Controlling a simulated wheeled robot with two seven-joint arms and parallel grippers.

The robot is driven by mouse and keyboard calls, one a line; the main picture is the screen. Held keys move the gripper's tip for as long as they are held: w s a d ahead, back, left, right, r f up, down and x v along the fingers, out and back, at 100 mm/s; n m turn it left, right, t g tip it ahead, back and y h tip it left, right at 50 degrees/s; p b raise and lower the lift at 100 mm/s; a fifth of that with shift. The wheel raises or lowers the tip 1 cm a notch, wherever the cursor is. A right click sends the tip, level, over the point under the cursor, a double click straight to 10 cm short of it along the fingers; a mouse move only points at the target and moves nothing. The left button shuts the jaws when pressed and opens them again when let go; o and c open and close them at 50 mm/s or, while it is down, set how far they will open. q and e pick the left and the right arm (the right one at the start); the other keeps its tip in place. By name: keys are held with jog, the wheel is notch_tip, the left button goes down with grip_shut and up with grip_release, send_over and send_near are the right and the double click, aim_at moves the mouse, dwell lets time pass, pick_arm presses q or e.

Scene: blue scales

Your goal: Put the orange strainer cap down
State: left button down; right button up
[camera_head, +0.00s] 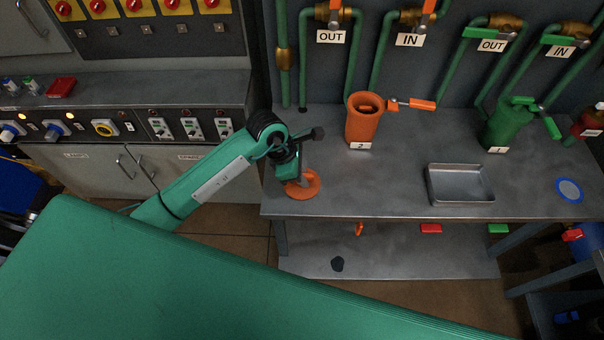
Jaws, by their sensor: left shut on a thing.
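The orange strainer cap (302,187) is a round orange disc at the left end of the grey workbench (400,200). My left gripper (298,172) is right above the cap and shut on it. The fingers hide part of the cap's middle. The cap is at the bench top near its front left edge; I cannot tell whether it touches the surface. The orange strainer body (363,122), labelled 2, stands open at the top, behind and to the right of the cap. My right gripper is not in view.
A metal tray (460,199) sits right of centre on the bench. A green strainer (507,124) and a blue disc (569,190) are farther right. Green pipes (380,50) rise along the back wall. The bench between cap and tray is clear.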

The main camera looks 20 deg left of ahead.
pick_arm(q)
jog(key=c, duration=1.8)
grip_release()
jog(key=shift+f, duration=0.15)
jog(key=shift+c, duration=0.2)
jog(key=o, duration=0.4)
jog(key=shift+o, duration=0.2)
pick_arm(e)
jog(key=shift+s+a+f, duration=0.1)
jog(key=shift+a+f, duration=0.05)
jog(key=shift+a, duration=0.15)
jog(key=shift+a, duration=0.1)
pick_arm(q)
jog(key=shift+r, duration=0.35)
jog(key=b+v, duration=0.1)
jog(key=v, duration=1)
jog(key=shift+a+r+b, duration=0.25)
jog(key=shift+r+b, duration=0.05)
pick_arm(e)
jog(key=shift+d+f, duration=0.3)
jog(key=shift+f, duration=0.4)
